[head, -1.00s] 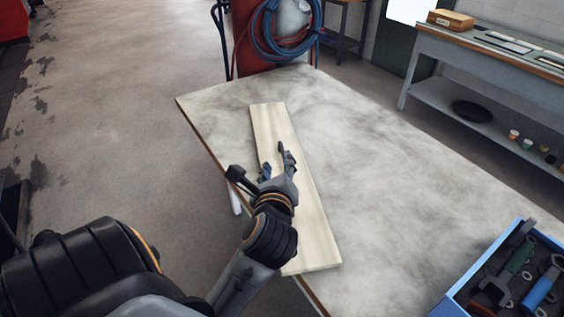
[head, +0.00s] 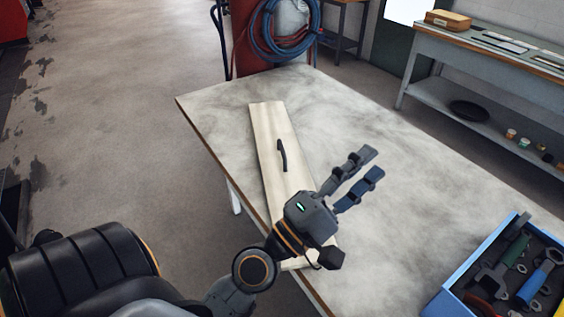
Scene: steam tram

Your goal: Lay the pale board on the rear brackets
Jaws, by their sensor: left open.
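The pale board (head: 271,131) is a long plank lying flat on the worn grey table, angled from far left to near right. A small dark handle-like piece (head: 282,156) shows on the middle of its top. My left gripper (head: 370,164) is open and empty. Its two fingers point to the upper right, past the board's right edge, over the tabletop. My left wrist covers the near part of the board, and a bit of its near end shows beside the wrist. The rear brackets are not in view. My right gripper is not in view.
A blue tool crate (head: 455,292) with several wrenches stands at the table's right. The tabletop (head: 350,110) is bare behind and right of the board. A red cart with a coiled blue hose (head: 262,40) stands beyond the table's far end. A workbench (head: 450,45) is at back right.

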